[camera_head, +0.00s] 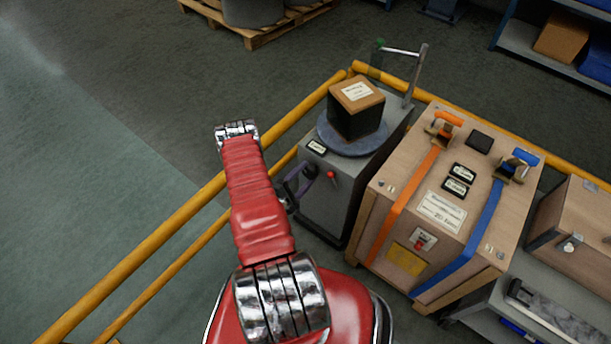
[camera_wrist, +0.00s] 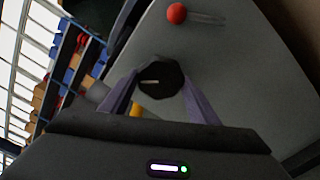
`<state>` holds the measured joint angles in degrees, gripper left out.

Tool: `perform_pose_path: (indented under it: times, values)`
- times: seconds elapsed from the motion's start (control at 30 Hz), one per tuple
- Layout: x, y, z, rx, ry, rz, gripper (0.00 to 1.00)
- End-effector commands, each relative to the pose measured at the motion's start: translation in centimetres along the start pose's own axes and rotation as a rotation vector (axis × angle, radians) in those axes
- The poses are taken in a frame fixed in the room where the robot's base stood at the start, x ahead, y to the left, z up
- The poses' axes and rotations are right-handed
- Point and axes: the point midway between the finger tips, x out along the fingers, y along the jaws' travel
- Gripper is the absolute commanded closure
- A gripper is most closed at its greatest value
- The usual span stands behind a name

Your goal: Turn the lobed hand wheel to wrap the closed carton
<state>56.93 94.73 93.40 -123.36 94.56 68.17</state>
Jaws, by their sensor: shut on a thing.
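The dark lobed hand wheel (camera_wrist: 160,78) is on the grey front panel of the wrapping machine (camera_head: 340,203), with a short pale mark on its face. My gripper (camera_wrist: 158,88) is shut on it, with one purple finger at each side. In the head view my gripper (camera_head: 301,184) is at the machine's front, and the wheel is mostly hidden there. The closed carton (camera_head: 357,92) sits upright on the round turntable (camera_head: 329,141) on top of the machine. Its top is brown with a white label, and its visible sides are dark.
A red ball-ended lever (camera_head: 331,175) is close beside the wheel, also in the wrist view (camera_wrist: 177,13). A wooden crate (camera_head: 428,205) with orange and blue straps stands right of the machine. A yellow rail (camera_head: 180,220) runs under my arm. Open floor lies left.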

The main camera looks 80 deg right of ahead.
Motion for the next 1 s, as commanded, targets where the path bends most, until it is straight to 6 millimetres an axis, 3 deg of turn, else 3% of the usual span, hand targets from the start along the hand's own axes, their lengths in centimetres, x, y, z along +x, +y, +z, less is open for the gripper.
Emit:
perform_pose_path:
  times: [0.67, 0.7, 0.9, 1.0]
  values:
    - [-0.01, -0.35, 0.27, 0.078, -0.004, -0.008, 0.67]
    - [-0.01, -0.36, 0.27, 0.078, -0.004, -0.008, 0.42]
    - [-0.01, -0.22, 0.17, 0.079, -0.003, -0.005, 0.28]
    - [-0.01, -0.16, 0.13, 0.080, -0.002, -0.004, 0.27]
